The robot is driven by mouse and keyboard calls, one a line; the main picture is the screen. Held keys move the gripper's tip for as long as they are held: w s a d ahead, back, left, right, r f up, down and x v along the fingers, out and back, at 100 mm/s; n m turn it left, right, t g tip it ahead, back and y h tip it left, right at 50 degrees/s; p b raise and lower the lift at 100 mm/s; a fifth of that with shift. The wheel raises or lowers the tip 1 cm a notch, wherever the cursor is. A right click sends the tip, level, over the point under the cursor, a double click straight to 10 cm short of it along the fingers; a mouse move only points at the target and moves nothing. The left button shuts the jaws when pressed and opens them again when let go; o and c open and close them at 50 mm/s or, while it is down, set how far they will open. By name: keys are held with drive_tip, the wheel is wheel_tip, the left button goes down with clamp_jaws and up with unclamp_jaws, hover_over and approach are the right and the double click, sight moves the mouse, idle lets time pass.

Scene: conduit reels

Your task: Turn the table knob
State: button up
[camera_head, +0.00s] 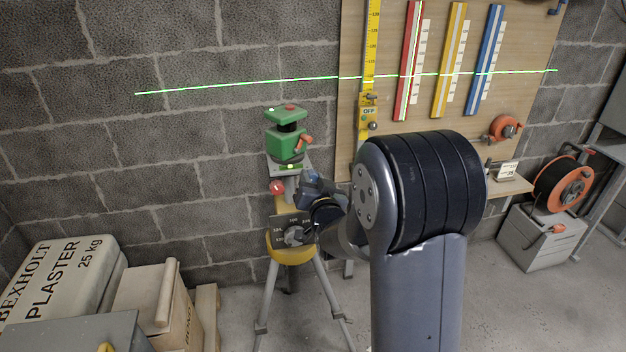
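A green laser level (287,140) stands on a small platform on top of a tripod (325,285) with grey legs and a yellow collar. Below the platform is a dark plate (280,223) with small markings and a round grey knob (294,236) on its front. A red knob (277,187) sits higher on the tripod's left side. My gripper (308,228) is just right of the grey knob, close to it. Its fingers are small and partly hidden by my wrist, so contact with the knob and the finger opening cannot be told.
A green laser line crosses the wall and a board (400,135) with coloured rails and a yellow scale (370,60). Plaster bags (60,275) and boxes (150,300) stand at left. An orange cable reel (568,188) sits at right. Floor at lower right is clear.

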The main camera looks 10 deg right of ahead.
drive_tip(key=c, duration=0.5)
drive_tip(key=shift+f+n+b, duration=0.15)
drive_tip(key=shift+n+b, duration=0.15)
drive_tip(key=shift+b, duration=0.2)
drive_tip(key=n+b, duration=0.2)
drive_tip(key=b, duration=0.1)
drive_tip(key=shift+f+n+b, duration=0.1)
drive_tip(key=shift+n+b, duration=0.2)
drive_tip(key=shift+b, duration=0.05)
drive_tip(key=n+b, duration=0.2)
drive_tip(key=b, duration=0.1)
drive_tip(key=shift+n, duration=0.4)
drive_tip(key=shift+r+n+b, duration=0.2)
drive_tip(key=shift+n+b, duration=0.6)
drive_tip(key=shift+n, duration=0.2)
drive_tip(key=o, duration=1)
